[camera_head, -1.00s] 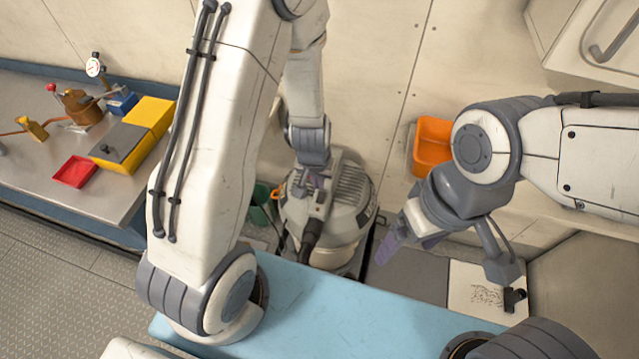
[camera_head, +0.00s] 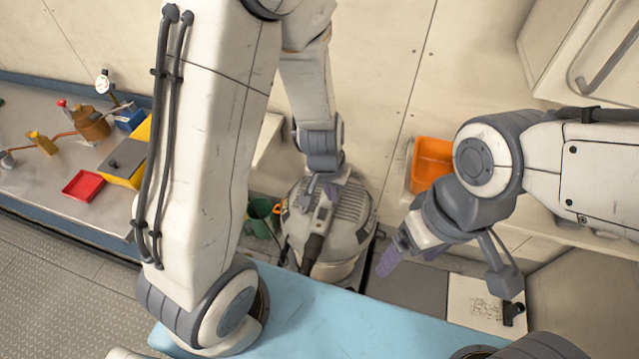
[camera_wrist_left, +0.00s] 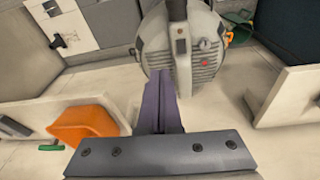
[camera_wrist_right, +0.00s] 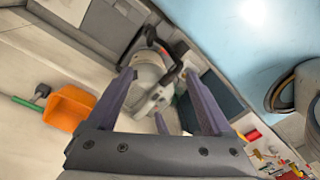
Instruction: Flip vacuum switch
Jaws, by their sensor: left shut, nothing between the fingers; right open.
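The vacuum (camera_head: 345,255) is a grey-white canister with a ribbed top and a dark hose, standing on the floor beyond the blue surface. In the left wrist view its housing (camera_wrist_left: 210,35) shows a small dark switch-like part (camera_wrist_left: 181,46) and a red round button (camera_wrist_left: 205,61). My left gripper (camera_head: 328,193) is shut and empty, over the vacuum's top; in the left wrist view its fingers (camera_wrist_left: 163,85) point at the housing. I cannot tell whether they touch it. My right gripper (camera_head: 393,258) is open and empty, right of the vacuum; its spread fingers (camera_wrist_right: 165,90) show in the right wrist view.
A blue surface (camera_head: 320,310) lies in front. The left bench (camera_head: 50,180) holds a red tray (camera_head: 84,185) and a yellow box (camera_head: 127,162). A green container (camera_head: 262,212) stands left of the vacuum.

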